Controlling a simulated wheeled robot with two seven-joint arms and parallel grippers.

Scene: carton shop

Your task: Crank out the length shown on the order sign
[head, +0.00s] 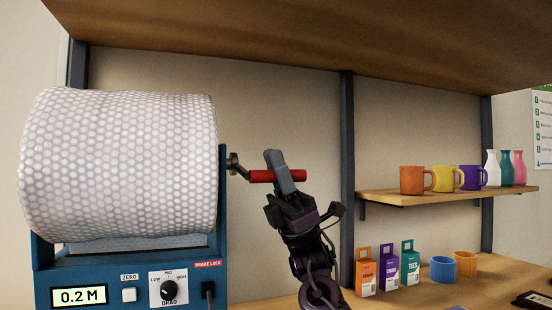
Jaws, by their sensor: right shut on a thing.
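A large roll of white bubble wrap (120,165) sits in a blue dispenser (42,272) at the left. A metal crank arm (235,166) comes from the roll's right side and ends in a red handle (262,176). My right gripper (283,170) is shut on the red handle, with its fingers across it. My left gripper is not in view. I see no order sign that I can read.
The dispenser has a ZERO button (129,294), a DRAG knob (169,291) and a brake lock switch (208,289). Small boxes (387,272) and cups (442,269) stand on the bench at the right. A shelf (420,196) above holds mugs (411,180) and vases (491,170).

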